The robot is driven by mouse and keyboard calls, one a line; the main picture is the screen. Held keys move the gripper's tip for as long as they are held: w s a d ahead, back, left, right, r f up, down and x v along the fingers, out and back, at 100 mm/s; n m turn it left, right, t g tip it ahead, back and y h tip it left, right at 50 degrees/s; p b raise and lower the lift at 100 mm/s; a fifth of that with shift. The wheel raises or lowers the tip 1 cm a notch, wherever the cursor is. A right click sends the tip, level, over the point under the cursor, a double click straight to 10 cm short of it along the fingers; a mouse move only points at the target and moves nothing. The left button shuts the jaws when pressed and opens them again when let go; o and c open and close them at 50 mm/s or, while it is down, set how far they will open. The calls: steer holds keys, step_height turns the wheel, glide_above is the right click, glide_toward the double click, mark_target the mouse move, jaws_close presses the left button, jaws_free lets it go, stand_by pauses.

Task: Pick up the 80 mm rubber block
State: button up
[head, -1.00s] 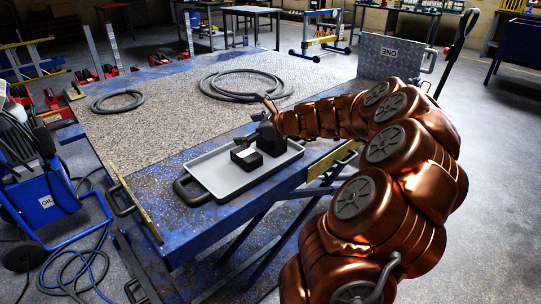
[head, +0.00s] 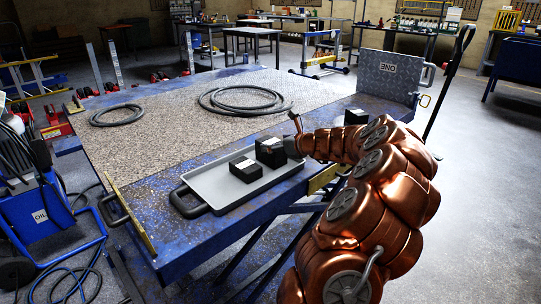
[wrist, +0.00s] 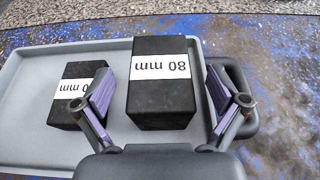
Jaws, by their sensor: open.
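The 80 mm block (wrist: 161,97) is black with a white label reading "80 mm" upside down. It stands on the grey tray (wrist: 25,100), near the tray's right handle. In the head view it is the taller block (head: 270,152). My gripper (wrist: 161,93) is open and empty, with one purple-padded finger to each side of this block in the wrist picture; I cannot tell how far down they reach. In the head view my gripper (head: 293,148) is just right of the block, partly hidden by my arm.
A lower black block (head: 245,170) sits to the left on the tray; its label's number is partly covered in the wrist view. Another black block (head: 355,117) stands on the blue lift table (head: 165,220) beyond my arm. Coiled hoses (head: 240,101) lie on the mat.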

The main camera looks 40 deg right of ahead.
steer(key=shift+x, duration=1.15)
jaws_close()
